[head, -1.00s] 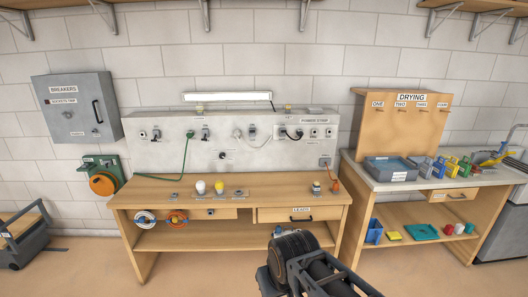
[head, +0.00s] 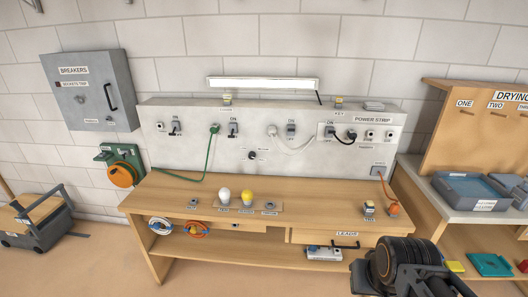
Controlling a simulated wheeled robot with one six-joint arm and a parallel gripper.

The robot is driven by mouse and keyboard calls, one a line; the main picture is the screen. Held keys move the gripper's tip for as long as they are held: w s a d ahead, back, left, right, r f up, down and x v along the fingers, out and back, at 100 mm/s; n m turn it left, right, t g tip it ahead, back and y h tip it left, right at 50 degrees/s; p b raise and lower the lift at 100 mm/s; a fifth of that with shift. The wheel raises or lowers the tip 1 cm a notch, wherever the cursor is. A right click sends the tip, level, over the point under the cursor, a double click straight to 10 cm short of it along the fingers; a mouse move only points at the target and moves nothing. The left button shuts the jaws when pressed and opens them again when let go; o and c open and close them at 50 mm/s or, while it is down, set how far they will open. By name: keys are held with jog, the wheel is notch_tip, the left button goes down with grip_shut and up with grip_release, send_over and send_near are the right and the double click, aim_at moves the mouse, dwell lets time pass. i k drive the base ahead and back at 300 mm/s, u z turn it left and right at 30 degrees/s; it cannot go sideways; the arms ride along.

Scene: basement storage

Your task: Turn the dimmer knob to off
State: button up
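A small dark round knob (head: 252,155) sits low in the middle of the pale wall panel (head: 200,160) above the workbench, with a small label beside it. It is the likeliest dimmer knob, but the label is too small to read and its setting cannot be told. The lamp bar (head: 263,83) above the panel looks bright white. The dark end part of my arm shows at the lower right, in front of the bench and well apart from the knob. No fingertips can be made out, so whether my gripper is open or shut is unclear.
The wooden workbench (head: 290,190) below the panel holds a white bulb (head: 224,195), a yellow bulb (head: 247,198) and small switches. A green cord (head: 211,158) hangs at the panel's left. A breaker box (head: 92,90) is at left, a drying bench (head: 450,212) at right.

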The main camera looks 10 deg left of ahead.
aim_at(252, 154)
jog(key=u, duration=0.2)
jog(key=i, duration=0.75)
jog(key=u, duration=1.1)
jog(key=i, duration=0.6)
jog(key=u, duration=0.75)
